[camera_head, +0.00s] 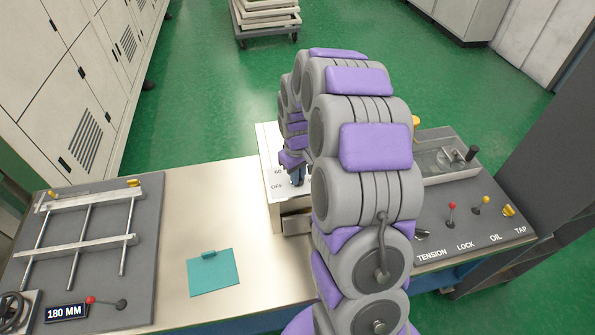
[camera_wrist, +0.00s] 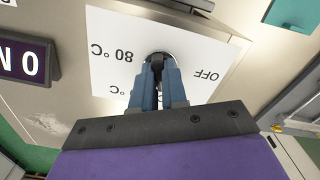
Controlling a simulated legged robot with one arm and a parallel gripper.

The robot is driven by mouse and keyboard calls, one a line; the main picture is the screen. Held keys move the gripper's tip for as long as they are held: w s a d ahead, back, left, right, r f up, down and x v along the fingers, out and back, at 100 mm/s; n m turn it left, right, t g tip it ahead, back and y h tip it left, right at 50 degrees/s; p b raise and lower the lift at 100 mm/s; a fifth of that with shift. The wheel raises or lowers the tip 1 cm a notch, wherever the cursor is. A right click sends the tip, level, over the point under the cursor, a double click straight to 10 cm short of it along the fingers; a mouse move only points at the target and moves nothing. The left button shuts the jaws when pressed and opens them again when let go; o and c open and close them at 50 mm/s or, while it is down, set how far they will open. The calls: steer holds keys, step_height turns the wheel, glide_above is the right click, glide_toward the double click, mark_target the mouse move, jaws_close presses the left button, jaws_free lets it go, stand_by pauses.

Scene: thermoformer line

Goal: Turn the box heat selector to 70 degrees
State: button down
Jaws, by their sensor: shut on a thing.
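The heat selector box (camera_head: 267,163) stands on the bench, partly hidden behind my arm. Its white label plate shows "60" and "OFF" in the head view. In the wrist view the label plate (camera_wrist: 112,50) appears upside down, with "80 °C", "OFF" and another partly covered "°C" mark. The dark selector knob (camera_wrist: 157,60) sits between the blue fingers of my gripper (camera_wrist: 159,72), which is shut on it. My gripper (camera_head: 297,177) is mostly hidden by my arm in the head view. I cannot tell which mark the knob points to.
A grey rail fixture (camera_head: 90,240) with a "180 MM" display is further left. A panel (camera_head: 470,225) with small levers is at the right. A lit display (camera_wrist: 22,60) is beside the label plate.

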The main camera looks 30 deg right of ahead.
steer(key=m+p, duration=0.1)
steer(key=m, duration=0.1)
steer(key=m+p, duration=0.1)
steer(key=m, duration=0.2)
steer(key=shift+w+d+r+m, duration=0.1)
steer(key=shift+w+r+m, duration=0.1)
steer(key=shift+m, duration=0.1)
steer(key=m+p, duration=0.1)
steer(key=m, duration=0.4)
steer(key=shift+p, duration=0.4)
steer(key=c, duration=1.2)
jaws_free()
steer(key=shift+s+f, duration=0.1)
steer(key=shift+f, duration=0.05)
steer(key=shift+o, duration=0.2)
step_height(320, 180, up, 17)
steer(key=p, duration=0.1)
steer(key=shift+p, duration=0.3)
